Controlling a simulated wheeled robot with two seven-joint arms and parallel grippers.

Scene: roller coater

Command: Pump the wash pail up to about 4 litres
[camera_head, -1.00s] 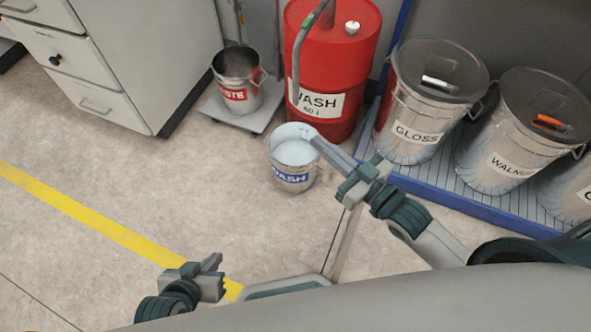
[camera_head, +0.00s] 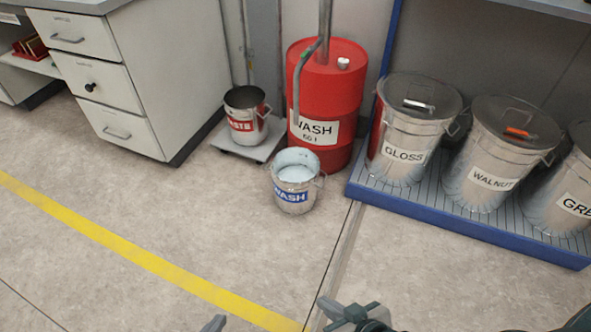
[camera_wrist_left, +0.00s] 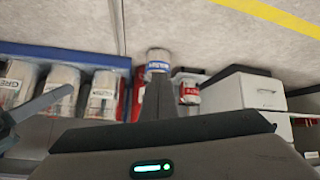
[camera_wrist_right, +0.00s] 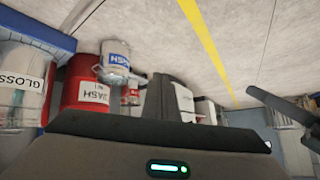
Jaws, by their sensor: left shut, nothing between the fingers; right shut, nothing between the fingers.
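The wash pail (camera_head: 293,197) is a small metal bucket with a blue WASH label, upright on the floor in front of the red wash drum (camera_head: 344,92). Pale liquid shows inside; I cannot read its volume. The drum's grey curved spout (camera_head: 297,85) hangs down, its end above the pail in the picture; exact alignment is unclear. The pail also shows in the left wrist view (camera_wrist_left: 158,62) and right wrist view (camera_wrist_right: 115,58). My left gripper (camera_head: 215,324) and right gripper (camera_head: 348,313) are at the bottom edge, shut, empty and well away from the pail.
A waste pail (camera_head: 246,120) stands on a low platform (camera_head: 236,152) left of the drum. Lidded metal bins, including gloss (camera_head: 403,155) and walnut (camera_head: 490,182), stand on a blue-edged pallet (camera_head: 450,224). Drawers (camera_head: 118,125) stand left. The floor around the yellow line (camera_head: 140,256) is clear.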

